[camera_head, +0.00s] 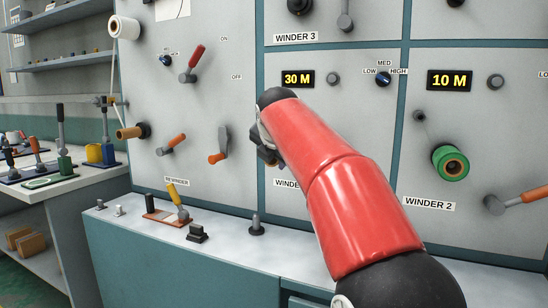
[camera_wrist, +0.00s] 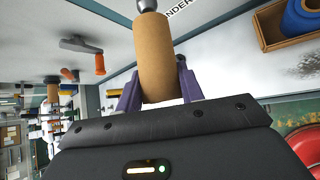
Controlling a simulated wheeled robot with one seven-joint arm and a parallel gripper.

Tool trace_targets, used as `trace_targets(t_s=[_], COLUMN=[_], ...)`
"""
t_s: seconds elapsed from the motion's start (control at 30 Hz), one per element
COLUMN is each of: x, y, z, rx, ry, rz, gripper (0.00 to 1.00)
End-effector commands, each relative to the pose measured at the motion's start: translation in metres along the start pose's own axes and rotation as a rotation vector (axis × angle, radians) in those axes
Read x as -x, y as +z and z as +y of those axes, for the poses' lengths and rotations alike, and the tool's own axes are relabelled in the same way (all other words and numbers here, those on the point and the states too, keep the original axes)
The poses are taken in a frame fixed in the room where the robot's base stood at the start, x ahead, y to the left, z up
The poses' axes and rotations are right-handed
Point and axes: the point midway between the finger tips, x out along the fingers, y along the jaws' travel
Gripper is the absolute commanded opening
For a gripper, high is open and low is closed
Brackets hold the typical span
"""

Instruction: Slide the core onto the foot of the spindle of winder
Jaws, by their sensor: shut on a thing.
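The core is a plain brown cardboard tube (camera_wrist: 155,58) in the wrist view. My gripper (camera_wrist: 158,88) is shut on it, with one purple finger on each side of its lower part. A grey rounded metal piece (camera_wrist: 148,5) shows just beyond the core's far end, at the top edge. I cannot tell whether it is part of the spindle or whether the core is around it. In the head view my gripper (camera_head: 266,150) is a dark shape mostly hidden by my red arm, near a partly covered winder label (camera_head: 287,184). The core and this winder's spindle are hidden there.
An orange-handled lever (camera_head: 219,150) is on the panel left of my gripper, also in the wrist view (camera_wrist: 99,62). WINDER 2 carries a green roll (camera_head: 450,163). A grey post (camera_head: 257,225) stands on the ledge below. A box (camera_wrist: 290,38) holds a blue roll.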

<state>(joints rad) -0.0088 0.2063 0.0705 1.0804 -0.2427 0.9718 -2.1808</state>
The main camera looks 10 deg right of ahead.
Motion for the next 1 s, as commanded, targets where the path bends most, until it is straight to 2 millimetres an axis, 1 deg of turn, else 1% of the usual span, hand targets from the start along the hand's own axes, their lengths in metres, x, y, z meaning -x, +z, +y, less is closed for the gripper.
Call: trace_targets(t_s=[1.0], x=[-0.018], y=[0.018], z=[0.000], rx=[-0.001], ry=[0.000], rz=[0.000], gripper=[0.03])
